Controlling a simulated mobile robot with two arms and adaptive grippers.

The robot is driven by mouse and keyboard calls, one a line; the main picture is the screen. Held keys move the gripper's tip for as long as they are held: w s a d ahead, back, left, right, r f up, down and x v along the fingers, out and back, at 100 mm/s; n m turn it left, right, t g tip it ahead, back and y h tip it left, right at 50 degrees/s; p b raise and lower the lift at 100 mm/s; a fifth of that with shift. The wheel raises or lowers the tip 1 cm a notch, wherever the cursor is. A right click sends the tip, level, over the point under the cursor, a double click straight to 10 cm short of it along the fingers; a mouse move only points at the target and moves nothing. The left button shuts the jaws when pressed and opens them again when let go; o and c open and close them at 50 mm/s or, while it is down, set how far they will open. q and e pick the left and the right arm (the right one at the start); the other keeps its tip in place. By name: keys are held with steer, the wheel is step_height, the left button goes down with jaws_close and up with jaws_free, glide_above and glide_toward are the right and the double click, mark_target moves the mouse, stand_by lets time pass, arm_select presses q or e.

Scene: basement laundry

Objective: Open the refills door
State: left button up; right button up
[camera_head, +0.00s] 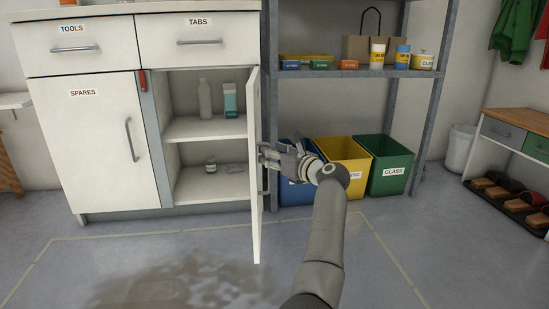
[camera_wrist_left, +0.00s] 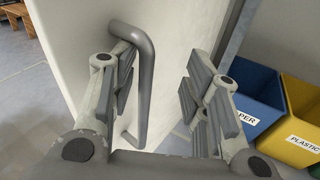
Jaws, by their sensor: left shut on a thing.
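The refills door (camera_head: 255,165) is the white cabinet door hinged at the right of the open compartment. It stands swung out toward me, nearly edge-on, and no label shows on it. My left gripper (camera_head: 270,156) is at its outer face, on the right side of the door. In the left wrist view the grey bar handle (camera_wrist_left: 144,85) runs between the fingers, closer to the left finger. The gripper is shut on this handle. The door panel (camera_wrist_left: 85,45) also fills the left of that view. My right gripper is not in view.
The spares door (camera_head: 90,150) is closed. Blue, yellow (camera_head: 343,153) and green (camera_head: 390,165) bins stand right of the door.

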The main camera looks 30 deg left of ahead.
arm_select(q)
step_height(320, 180, up, 9)
steer(key=y, duration=0.1)
steer(key=shift+w+a+r+n+t, duration=0.15)
steer(key=shift+n+t, duration=0.25)
step_height(320, 180, down, 8)
steer(key=w+d+h+b, duration=0.1)
steer(key=w+d+b, duration=0.2)
steer(key=d, duration=0.9)
steer(key=shift+w+m+g, duration=0.4)
steer(key=shift+w, duration=0.15)
steer(key=shift+f, duration=0.2)
